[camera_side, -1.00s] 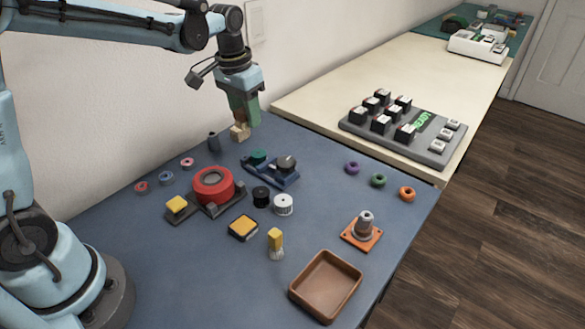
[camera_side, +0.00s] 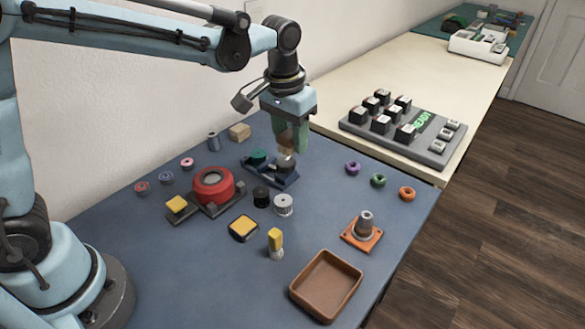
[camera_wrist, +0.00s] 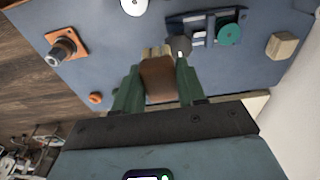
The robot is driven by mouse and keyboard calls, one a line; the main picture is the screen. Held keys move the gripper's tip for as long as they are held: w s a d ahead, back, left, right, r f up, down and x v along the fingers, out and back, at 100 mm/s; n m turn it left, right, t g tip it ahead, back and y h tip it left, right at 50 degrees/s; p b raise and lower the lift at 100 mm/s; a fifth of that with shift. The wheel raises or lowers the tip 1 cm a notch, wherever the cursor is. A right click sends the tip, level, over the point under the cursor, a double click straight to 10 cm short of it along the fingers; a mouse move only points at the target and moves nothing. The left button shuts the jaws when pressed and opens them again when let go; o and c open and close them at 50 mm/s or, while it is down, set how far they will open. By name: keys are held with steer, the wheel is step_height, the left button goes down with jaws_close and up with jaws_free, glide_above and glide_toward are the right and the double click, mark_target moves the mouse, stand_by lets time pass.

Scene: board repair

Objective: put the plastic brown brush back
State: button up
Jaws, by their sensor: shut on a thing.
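The brown brush (camera_wrist: 158,80) is between the green fingers of my gripper (camera_wrist: 157,88) in the wrist view, with its pale bristles at the far end. My gripper (camera_side: 289,145) is shut on it. In the side view the brown brush (camera_side: 285,146) shows only partly between the fingers, pointing down. It hangs over or just behind the dark grey round part of the blue holder (camera_side: 262,171); I cannot tell whether they touch. The holder also carries a green round part (camera_side: 258,156) and shows in the wrist view (camera_wrist: 190,18).
A tan block (camera_side: 240,132) lies behind left of the holder. A red spool (camera_side: 213,186), black and white spools, a yellow-handled brush (camera_side: 276,243), an orange-based cone (camera_side: 362,230) and coloured rings stand around. The brown tray (camera_side: 308,308) is at the front. A keypad (camera_side: 395,147) sits at the right.

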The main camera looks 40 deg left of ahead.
steer(key=s+d, duration=0.3)
steer(key=d, duration=0.5)
steer(key=s+d, duration=0.3)
steer(key=d, duration=0.5)
glide_above(332, 202)
steer(key=f, duration=0.7)
steer(key=shift+s+f, duration=0.25)
steer(key=shift+f, duration=2.1)
steer(key=shift+f, duration=0.15)
steer(key=o, duration=1.2)
